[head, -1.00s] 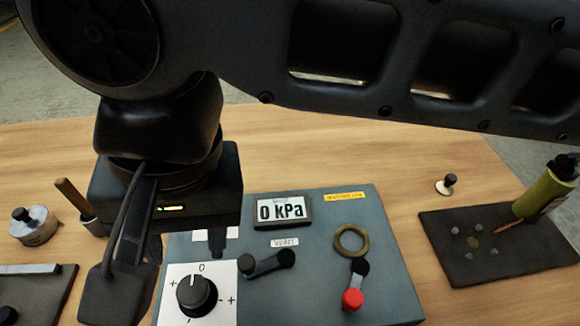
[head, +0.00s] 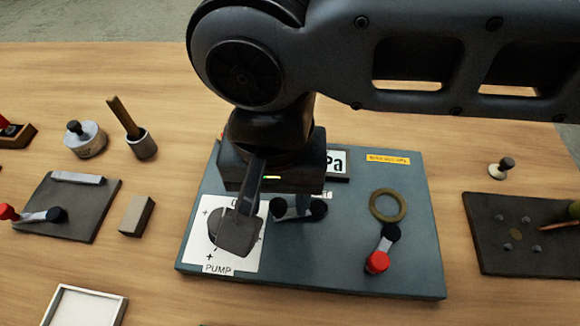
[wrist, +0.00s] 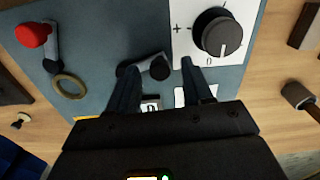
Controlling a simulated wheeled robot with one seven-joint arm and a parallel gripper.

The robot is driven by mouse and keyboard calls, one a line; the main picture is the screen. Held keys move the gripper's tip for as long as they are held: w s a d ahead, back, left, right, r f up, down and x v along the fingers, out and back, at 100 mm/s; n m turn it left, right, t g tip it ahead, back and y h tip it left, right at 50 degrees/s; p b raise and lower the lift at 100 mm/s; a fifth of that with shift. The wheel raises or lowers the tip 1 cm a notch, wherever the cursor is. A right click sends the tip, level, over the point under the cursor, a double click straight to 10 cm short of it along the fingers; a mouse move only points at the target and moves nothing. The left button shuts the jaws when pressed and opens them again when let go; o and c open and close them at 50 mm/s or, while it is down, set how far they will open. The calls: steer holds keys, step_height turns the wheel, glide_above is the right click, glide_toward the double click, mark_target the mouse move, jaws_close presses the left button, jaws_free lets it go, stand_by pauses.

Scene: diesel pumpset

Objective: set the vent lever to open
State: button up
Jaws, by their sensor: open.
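I cannot tell whether the fingers touch the lever. The vent label is mostly hidden by my gripper, and no open mark is readable.
The pump knob (wrist: 218,36) is close beside the lever, partly hidden by my wrist in the head view. A red-ended lever (head: 377,262) and a brass ring (head: 388,205) are to the right. The display (head: 338,163) is partly covered.

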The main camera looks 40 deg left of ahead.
steer(key=shift+c, duration=0.4)
jaws_close()
steer(key=shift+s+d, duration=0.1)
steer(key=shift+s+d+r+n+p, duration=0.1)
steer(key=shift+s+d+n+p, duration=0.05)
steer(key=shift+n+p, duration=0.35)
steer(key=shift+s+d+r+n+p, duration=0.1)
steer(key=shift+d+n+p, duration=0.05)
steer(key=shift+n+p, duration=0.3)
steer(key=n+p, duration=0.1)
steer(key=d+n+p, duration=0.1)
steer(key=n, duration=0.1)
steer(key=shift+s+d+n, duration=0.25)
steer(key=shift+s, duration=0.1)
steer(key=shift+d+f+n+p, duration=0.1)
steer(key=shift+d+n+p, duration=0.4)
steer(key=shift+n, duration=0.7)
steer(key=shift+d+n, duration=0.7)
steer(key=shift+n, duration=0.7)
